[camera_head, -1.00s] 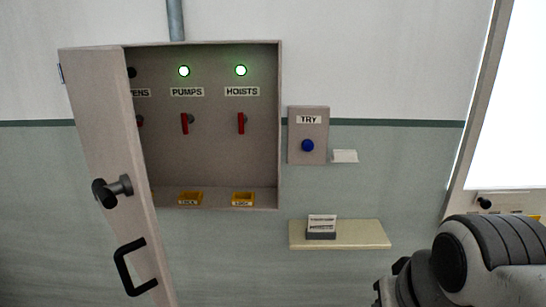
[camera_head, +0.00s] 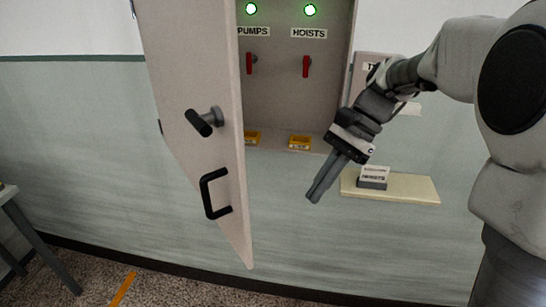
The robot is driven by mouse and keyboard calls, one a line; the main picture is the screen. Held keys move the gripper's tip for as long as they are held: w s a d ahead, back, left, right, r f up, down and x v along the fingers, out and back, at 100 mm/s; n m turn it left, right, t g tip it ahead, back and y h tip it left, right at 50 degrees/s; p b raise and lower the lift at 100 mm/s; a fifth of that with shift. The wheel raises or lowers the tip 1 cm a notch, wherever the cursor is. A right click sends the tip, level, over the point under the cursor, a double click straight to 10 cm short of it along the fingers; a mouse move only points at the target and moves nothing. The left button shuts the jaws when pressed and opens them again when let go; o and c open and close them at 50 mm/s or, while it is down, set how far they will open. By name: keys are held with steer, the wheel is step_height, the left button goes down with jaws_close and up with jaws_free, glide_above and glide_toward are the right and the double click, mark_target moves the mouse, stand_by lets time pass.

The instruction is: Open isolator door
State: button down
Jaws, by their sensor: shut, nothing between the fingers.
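The isolator door (camera_head: 195,110) is a beige panel hinged at the left of the wall cabinet (camera_head: 285,100). It stands open, swung out toward me. On its face are a dark knob handle (camera_head: 204,121) and, below it, a black bar handle (camera_head: 215,193). My gripper (camera_head: 315,196) points down and left in front of the cabinet's lower right corner. Its fingers are shut and empty, to the right of the door and apart from it. The door hides the left part of the cabinet's inside.
Inside the cabinet are red switches (camera_head: 306,66) under lit green lamps and yellow holders (camera_head: 300,143). A shelf (camera_head: 415,189) with a card box (camera_head: 373,178) is at the right. A partly hidden TRY panel (camera_head: 360,75) is behind my arm. A table (camera_head: 40,240) stands at far left.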

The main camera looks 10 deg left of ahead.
steer(key=s+a+f+m+g+y+p, duration=0.1)
steer(key=s+a+f, duration=0.4)
steer(key=a+f, duration=0.3)
steer(key=shift+a+f+g, duration=0.3)
steer(key=shift+a+g, duration=0.1)
steer(key=shift+a, duration=1.4)
